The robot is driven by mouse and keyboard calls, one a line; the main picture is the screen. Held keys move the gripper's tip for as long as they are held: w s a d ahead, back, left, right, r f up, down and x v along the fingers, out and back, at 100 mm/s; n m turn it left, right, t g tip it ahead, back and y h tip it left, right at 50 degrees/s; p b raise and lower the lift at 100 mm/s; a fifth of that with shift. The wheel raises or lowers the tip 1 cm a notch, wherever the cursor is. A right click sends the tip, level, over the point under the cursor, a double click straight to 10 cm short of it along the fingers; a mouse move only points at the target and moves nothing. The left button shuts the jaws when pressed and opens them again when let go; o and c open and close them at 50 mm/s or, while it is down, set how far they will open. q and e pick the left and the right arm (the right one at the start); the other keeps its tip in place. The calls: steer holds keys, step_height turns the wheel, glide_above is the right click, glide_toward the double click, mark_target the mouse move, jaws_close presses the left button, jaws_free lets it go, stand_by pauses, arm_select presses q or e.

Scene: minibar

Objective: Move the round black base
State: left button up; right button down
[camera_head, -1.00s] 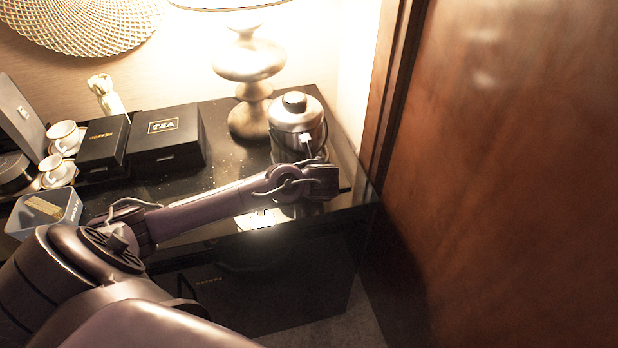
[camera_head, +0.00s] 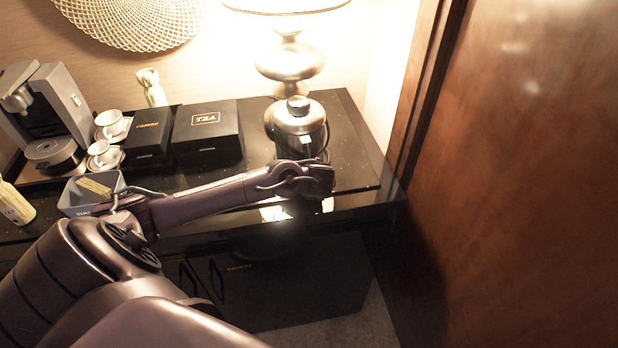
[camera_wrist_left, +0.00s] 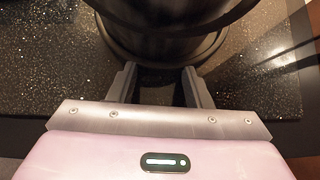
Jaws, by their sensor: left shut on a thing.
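The metal kettle (camera_head: 299,132) with a black knob on its lid stands upright on the dark counter, in front of the lamp in the head view. The round black base (camera_wrist_left: 155,57) shows dark under the kettle in the left wrist view; my arm mostly hides it in the head view. My left gripper (camera_head: 322,180) is low at the kettle's front. In the left wrist view its two fingers (camera_wrist_left: 163,88) are shut on the near edge of the base. The contact itself is dark and hard to see. My right gripper is not in view.
A lamp (camera_head: 290,62) stands close behind the kettle. The black tea box (camera_head: 207,130) is to the left, with cups (camera_head: 110,124), a grey bin (camera_head: 92,190) and a coffee machine (camera_head: 45,110). The counter right of the kettle is clear, up to a wooden panel (camera_head: 530,170).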

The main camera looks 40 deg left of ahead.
arm_select(q)
steer(key=shift+s+f, duration=0.2)
steer(key=shift+f, duration=0.15)
steer(key=o, duration=1.2)
steer(key=shift+a+r, duration=0.1)
steer(key=shift+c, duration=0.2)
steer(key=shift+w, duration=0.3)
steer(key=shift+r, duration=0.15)
steer(key=p+v, duration=0.1)
steer(key=v, duration=0.6)
steer(key=shift+s+d+r, duration=0.15)
steer(key=shift+s+d, duration=0.1)
